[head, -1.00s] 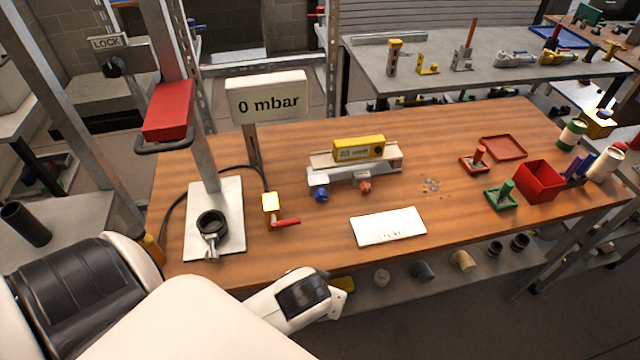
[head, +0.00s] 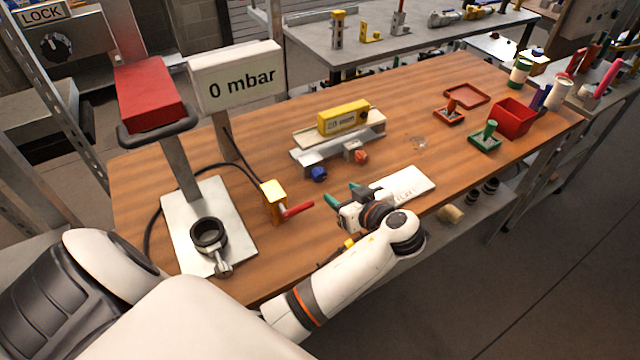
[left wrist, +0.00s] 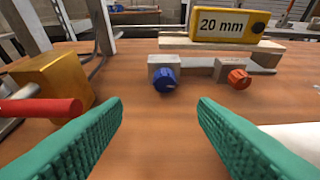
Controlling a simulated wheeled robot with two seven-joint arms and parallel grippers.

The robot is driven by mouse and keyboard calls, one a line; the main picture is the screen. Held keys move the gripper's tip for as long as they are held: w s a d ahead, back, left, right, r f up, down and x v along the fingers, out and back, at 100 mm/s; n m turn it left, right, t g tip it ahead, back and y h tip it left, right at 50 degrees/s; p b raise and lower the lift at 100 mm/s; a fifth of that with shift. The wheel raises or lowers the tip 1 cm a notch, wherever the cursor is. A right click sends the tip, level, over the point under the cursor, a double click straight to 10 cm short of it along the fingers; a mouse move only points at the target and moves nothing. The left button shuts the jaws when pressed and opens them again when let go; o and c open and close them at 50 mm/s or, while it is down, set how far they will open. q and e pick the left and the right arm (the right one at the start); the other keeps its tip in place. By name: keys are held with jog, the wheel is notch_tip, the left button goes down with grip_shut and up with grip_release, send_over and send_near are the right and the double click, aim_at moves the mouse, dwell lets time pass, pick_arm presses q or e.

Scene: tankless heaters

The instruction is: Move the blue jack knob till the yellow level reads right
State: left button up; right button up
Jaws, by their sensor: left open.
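The blue jack knob (head: 319,174) sits at the front left of the metal jack (head: 320,158) on the wooden bench. It also shows in the left wrist view (left wrist: 164,79), ahead of the fingers and left of centre. The yellow level (head: 343,117) rests on the jack's top plate and reads "20 mm" in the left wrist view (left wrist: 228,22). An orange-red knob (head: 360,156) sits right of the blue one. My left gripper (head: 339,193) has green fingers, is open and empty, and points at the jack from the front, apart from the knob. My right gripper is not seen.
A yellow valve with a red lever (head: 297,210) stands left of my left gripper. A white card (head: 408,183) lies to its right. A gauge reading "0 mbar" (head: 238,82) and a metal stand (head: 232,222) are further left. A red box (head: 514,117) stands far right.

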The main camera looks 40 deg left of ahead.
aim_at(322, 176)
pick_arm(q)
jog(key=shift+w+r, duration=0.15)
jog(key=shift+w, duration=0.15)
jog(key=shift+p+x, duration=0.35)
jog(key=shift+x, duration=0.45)
jog(key=x, duration=0.3)
jog(key=shift+w+p, duration=0.3)
jog(key=p+x, duration=0.1)
jog(key=x, duration=0.4)
jog(key=shift+a, duration=0.35)
jog(key=shift+w+a+f, duration=0.2)
jog(key=shift+a, duration=0.05)
jog(key=shift+a+f, duration=0.15)
jog(key=shift+a, duration=0.05)
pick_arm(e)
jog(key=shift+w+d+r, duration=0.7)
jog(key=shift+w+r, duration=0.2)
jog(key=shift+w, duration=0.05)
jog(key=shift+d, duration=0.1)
